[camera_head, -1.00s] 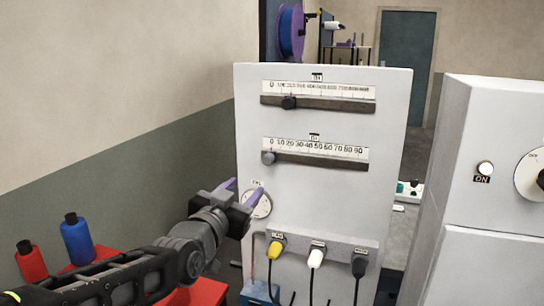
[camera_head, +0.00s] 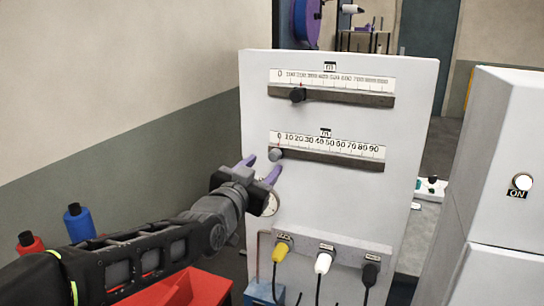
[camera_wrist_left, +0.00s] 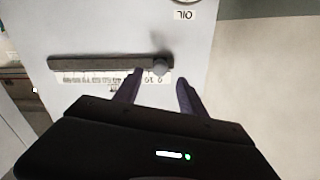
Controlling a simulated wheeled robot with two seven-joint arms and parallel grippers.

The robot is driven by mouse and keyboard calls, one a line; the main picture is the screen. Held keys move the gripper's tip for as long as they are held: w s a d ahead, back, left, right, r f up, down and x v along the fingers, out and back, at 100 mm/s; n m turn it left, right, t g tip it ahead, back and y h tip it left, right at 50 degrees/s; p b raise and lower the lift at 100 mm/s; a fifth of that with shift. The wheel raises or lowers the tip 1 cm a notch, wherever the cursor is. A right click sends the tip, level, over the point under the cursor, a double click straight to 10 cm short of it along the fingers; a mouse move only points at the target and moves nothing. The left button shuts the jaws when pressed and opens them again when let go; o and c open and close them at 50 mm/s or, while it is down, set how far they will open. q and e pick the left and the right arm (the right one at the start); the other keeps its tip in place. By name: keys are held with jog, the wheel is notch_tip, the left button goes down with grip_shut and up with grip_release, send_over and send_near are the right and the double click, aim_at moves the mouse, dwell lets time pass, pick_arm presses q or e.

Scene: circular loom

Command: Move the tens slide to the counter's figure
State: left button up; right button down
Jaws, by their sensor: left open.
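The tens slide is the grey round knob (camera_head: 275,154) on the dark rail of the lower scale (camera_head: 332,146), which is marked 0 to 90. It stands at the left end, by the 0. My left gripper (camera_head: 262,168) is open, its purple fingers pointing at the panel just below and left of the knob. In the left wrist view, which is upside down, the knob (camera_wrist_left: 160,66) shows between and just beyond the fingertips (camera_wrist_left: 160,79); I cannot tell whether they touch it. No counter with a readable figure is in view. My right gripper is not in view.
The upper scale (camera_head: 332,80) has its dark knob (camera_head: 298,95) near the 200 mark. Below are yellow (camera_head: 281,250), white (camera_head: 322,262) and black (camera_head: 370,272) plugs. A round dial (camera_head: 268,203) is partly behind my gripper. A grey cabinet (camera_head: 500,180) stands right.

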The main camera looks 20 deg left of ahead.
aim_at(273, 158)
pick_arm(q)
jog(key=w+p, duration=0.2)
jog(key=w, duration=0.3)
jog(key=shift+a, duration=0.15)
jog(key=shift+w, duration=0.55)
grip_shut()
dwell(0.8)
